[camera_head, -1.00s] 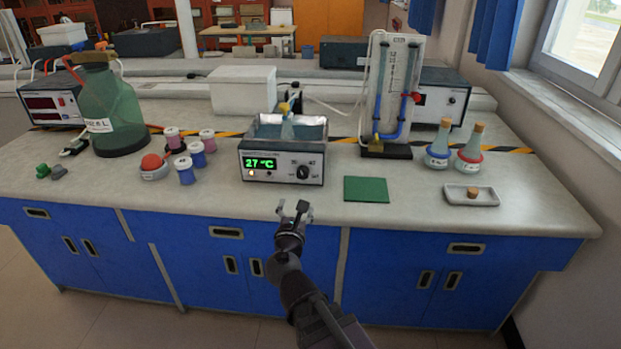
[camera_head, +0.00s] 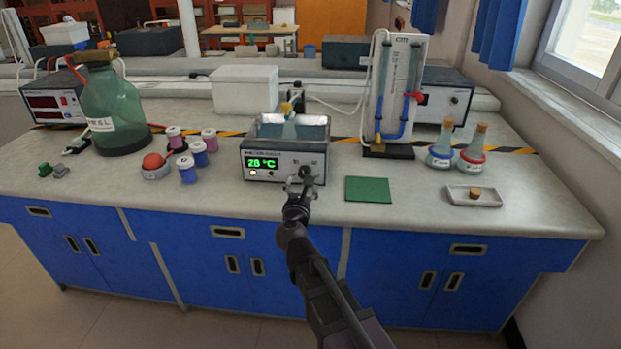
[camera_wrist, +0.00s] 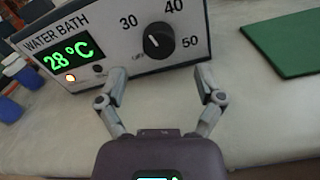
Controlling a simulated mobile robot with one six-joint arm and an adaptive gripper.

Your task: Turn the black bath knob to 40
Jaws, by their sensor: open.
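The water bath (camera_head: 285,150) stands on the bench, its front panel facing me and its display reading 28 °C. Its black knob (camera_wrist: 157,42) sits on the right of the panel, with 30, 40, 50 and an off mark printed around it. A pale mark on the knob seems to point up and left, roughly toward 30; the exact setting is hard to read. My gripper (camera_wrist: 160,76) is open and empty, its fingers apart just short of the knob and not touching it. In the head view my gripper (camera_head: 300,182) partly hides the knob.
A green mat (camera_head: 368,190) lies to the right of the bath. Several spools (camera_head: 187,169) and a red-topped round item (camera_head: 154,165) stand to the left. Two stoppered flasks (camera_head: 471,150) and a white tray (camera_head: 470,196) are farther right.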

